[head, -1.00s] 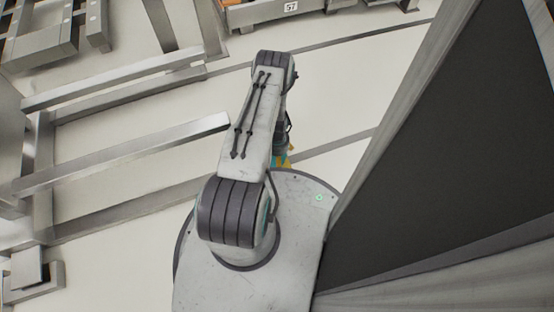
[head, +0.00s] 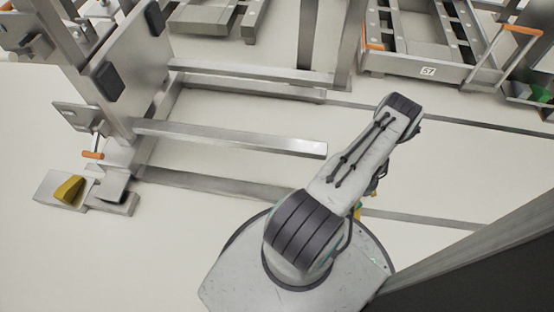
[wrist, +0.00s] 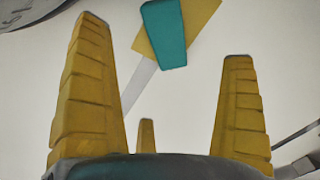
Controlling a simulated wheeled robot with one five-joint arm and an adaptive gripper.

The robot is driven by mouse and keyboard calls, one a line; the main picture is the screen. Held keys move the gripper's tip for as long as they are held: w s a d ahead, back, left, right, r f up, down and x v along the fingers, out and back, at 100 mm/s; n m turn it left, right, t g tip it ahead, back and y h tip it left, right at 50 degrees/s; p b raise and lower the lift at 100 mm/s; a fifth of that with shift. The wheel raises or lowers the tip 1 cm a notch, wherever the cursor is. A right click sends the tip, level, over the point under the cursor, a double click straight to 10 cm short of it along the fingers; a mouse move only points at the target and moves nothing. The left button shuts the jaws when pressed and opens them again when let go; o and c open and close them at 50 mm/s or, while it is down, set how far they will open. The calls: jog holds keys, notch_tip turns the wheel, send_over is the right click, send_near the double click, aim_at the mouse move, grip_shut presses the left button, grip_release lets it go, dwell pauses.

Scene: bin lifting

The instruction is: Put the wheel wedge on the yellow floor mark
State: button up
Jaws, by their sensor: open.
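In the wrist view a teal wedge-shaped block (wrist: 165,38), likely the wheel wedge, lies at the top. It overlaps a flat yellow patch (wrist: 207,15) that looks like the yellow floor mark. The block shows beyond the fingers, and nothing is held. In the head view my arm hides most of the gripper, and only a small yellow bit shows below the forearm.
A metal frame with long floor rails (head: 230,137) stands at left. A yellow block (head: 69,188) sits on its foot. A bin marked 57 (head: 428,72) stands at upper right. A large dark panel (head: 470,275) fills the lower right. Pale floor is clear at lower left.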

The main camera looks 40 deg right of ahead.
jog(key=w+r+n, duration=0.5)
jog(key=w+r, duration=1.1)
jog(key=r, duration=0.3)
jog(key=w+a+r+n+h, duration=0.1)
jog(key=w+a+r+n, duration=0.1)
jog(key=w+a+r, duration=0.45)
jog(key=w+a+r+n, duration=0.2)
jog(key=w+a+r, duration=0.15)
jog(key=r, duration=0.55)
jog(key=a+r+n+t, duration=0.1)
jog(key=a+r+n, duration=0.4)
jog(key=a+r, duration=0.85)
jog(key=s+a+r+n, duration=0.2)
jog(key=s+a, duration=0.4)
jog(key=a, duration=0.1)
jog(key=s+a+r+n+t, duration=0.1)
jog(key=s+a+r+n, duration=0.1)
jog(key=s+a, duration=0.3)
jog(key=shift+s+a+r+n+y, duration=0.2)
jog(key=shift+s+a+n+y, duration=0.2)
jog(key=shift+a+n, duration=0.75)
jog(key=shift+w+a+m, duration=0.1)
jog(key=shift+a+m, duration=0.2)
jog(key=shift+m, duration=0.05)
